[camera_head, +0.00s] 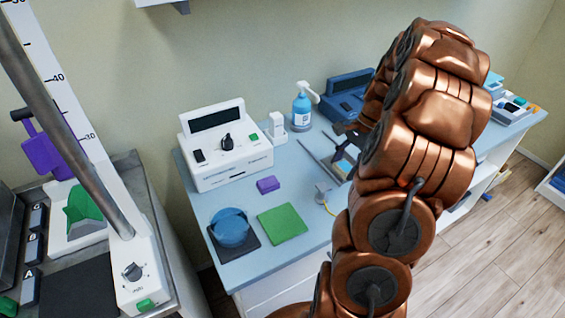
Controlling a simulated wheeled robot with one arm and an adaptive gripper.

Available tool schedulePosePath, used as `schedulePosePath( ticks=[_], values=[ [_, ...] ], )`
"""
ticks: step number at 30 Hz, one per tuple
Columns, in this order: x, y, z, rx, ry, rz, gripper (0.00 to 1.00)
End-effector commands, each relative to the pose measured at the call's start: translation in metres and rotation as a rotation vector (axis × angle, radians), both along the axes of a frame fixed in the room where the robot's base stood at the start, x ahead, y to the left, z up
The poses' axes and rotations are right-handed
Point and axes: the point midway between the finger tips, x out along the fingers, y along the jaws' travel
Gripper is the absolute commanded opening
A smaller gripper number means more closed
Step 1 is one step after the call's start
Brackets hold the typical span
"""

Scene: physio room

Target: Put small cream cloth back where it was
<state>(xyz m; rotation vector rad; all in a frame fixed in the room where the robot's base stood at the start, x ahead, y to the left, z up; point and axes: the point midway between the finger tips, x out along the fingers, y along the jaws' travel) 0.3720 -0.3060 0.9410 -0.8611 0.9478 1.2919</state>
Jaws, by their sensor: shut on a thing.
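My gripper (346,148) is over the blue-topped bench (290,180), mostly behind my copper-coloured arm. Its dark fingers show in part just left of the arm. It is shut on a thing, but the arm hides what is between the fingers. I cannot make out the small cream cloth anywhere in view.
A white device (226,145) with a dial stands at the bench's back left. Before it lie a purple block (268,185), a green square (282,223) and a blue round dish (230,228) on a dark pad. A pump bottle (302,108) and a blue device (347,95) stand behind.

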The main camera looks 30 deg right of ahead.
Motion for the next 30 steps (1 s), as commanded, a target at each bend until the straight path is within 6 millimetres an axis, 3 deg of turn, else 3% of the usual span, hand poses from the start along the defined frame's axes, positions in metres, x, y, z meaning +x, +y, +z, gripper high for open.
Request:
schedulePosePath(
  ticks=[21,30],
  values=[
    [0.113,0.087,-0.01,0.0,0.0,0.003,0.23],
    [0.123,0.096,-0.018,0.002,0.003,0.002,0.23]
  ],
)
